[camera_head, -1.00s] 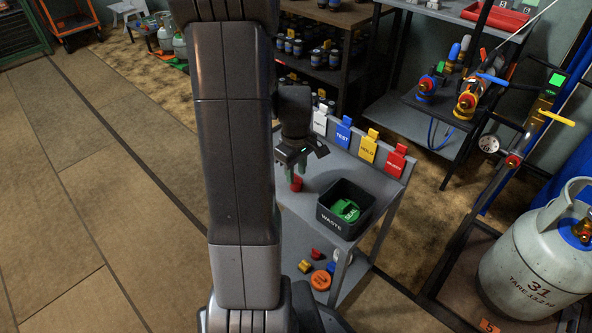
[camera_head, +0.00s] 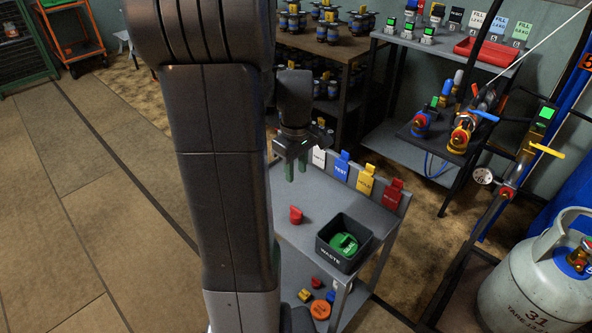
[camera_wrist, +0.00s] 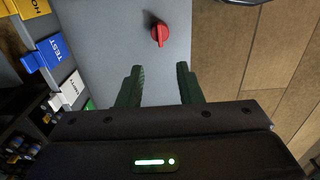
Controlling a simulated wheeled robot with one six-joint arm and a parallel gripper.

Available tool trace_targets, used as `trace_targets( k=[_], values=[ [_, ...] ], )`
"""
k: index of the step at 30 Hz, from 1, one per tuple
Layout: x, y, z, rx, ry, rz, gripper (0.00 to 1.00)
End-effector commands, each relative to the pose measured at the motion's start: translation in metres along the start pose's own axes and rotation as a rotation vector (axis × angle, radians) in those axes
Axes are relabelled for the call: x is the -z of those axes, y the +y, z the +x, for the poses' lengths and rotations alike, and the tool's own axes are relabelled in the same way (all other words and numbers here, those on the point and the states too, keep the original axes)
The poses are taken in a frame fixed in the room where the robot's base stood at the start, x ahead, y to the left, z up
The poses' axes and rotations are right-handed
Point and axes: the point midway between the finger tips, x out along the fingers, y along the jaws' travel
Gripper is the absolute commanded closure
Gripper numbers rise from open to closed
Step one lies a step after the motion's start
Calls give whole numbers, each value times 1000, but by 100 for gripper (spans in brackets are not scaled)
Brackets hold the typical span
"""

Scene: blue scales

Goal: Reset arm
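My gripper (camera_head: 296,168) is above the small grey cart's top (camera_head: 308,207) in the head view. In the wrist view its two green fingers (camera_wrist: 159,86) are spread apart with nothing between them. A red knob-like piece (camera_head: 295,215) lies on the cart top below my gripper, apart from it. The red piece also shows in the wrist view (camera_wrist: 160,33), ahead of the fingertips. My arm crosses the left middle of the head view and hides part of the floor and cart.
A black WASTE bin (camera_head: 333,257) on the cart holds a green piece (camera_head: 344,244). Colored tags stand along the cart's back edge, including a blue TEST tag (camera_head: 341,167). A grey gas cylinder (camera_head: 535,285) stands at right. Open floor (camera_head: 95,200) lies at left.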

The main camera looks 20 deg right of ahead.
Motion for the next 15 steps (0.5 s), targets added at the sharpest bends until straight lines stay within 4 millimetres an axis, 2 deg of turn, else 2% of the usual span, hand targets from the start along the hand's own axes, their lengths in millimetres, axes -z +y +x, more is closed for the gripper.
trace_targets(
  k=[5, 8, 15],
  values=[
    [0, 0, 5, 1, -1, 0, 68],
    [0, 0, 16, 3, -2, 0, 68],
    [0, 0, 61, 3, -3, 0, 68]
  ],
)
